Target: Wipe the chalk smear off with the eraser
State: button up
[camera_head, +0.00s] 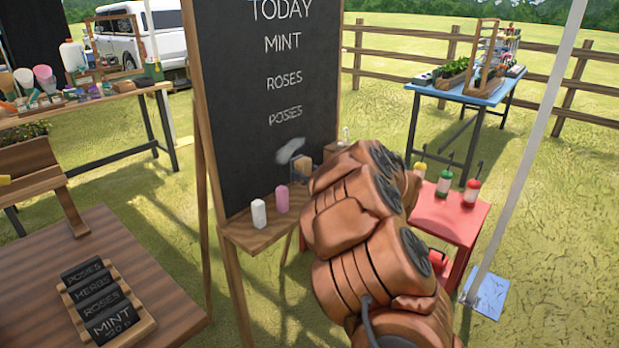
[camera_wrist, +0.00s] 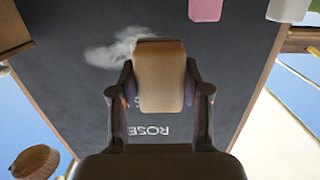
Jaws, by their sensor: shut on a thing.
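The chalkboard (camera_head: 262,100) stands on a wooden easel, with TODAY, MINT, ROSES and a blurry last word written in white. The chalk smear (camera_head: 290,150) is a whitish cloud low on the board; in the wrist view the smear (camera_wrist: 118,48) lies left of the eraser and partly behind it. My gripper (camera_wrist: 160,82) is shut on the wooden-backed eraser (camera_wrist: 160,62), one finger on each side. In the head view the eraser (camera_head: 302,166) is just below and right of the smear. I cannot tell whether its face touches the board.
White chalk (camera_head: 258,213) and pink chalk (camera_head: 281,199) stand on the easel ledge (camera_head: 252,236). A red table (camera_head: 455,218) with bottles is at right. A wooden table (camera_head: 150,290) with a small sign rack (camera_head: 140,322) is front left.

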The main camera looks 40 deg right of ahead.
aim_at(276, 161)
jog(key=shift+w, duration=0.1)
dwell(0.3)
jog(key=x, duration=0.2)
jog(key=b+x, duration=0.2)
jog(key=x, duration=0.1)
jog(key=shift+w+a+r, duration=0.15)
jog(key=shift+w+r, duration=0.15)
jog(key=shift+w, duration=0.1)
jog(key=shift+p+x, duration=0.65)
jog(key=shift+x, duration=0.35)
dwell(0.9)
jog(key=shift+r, duration=0.2)
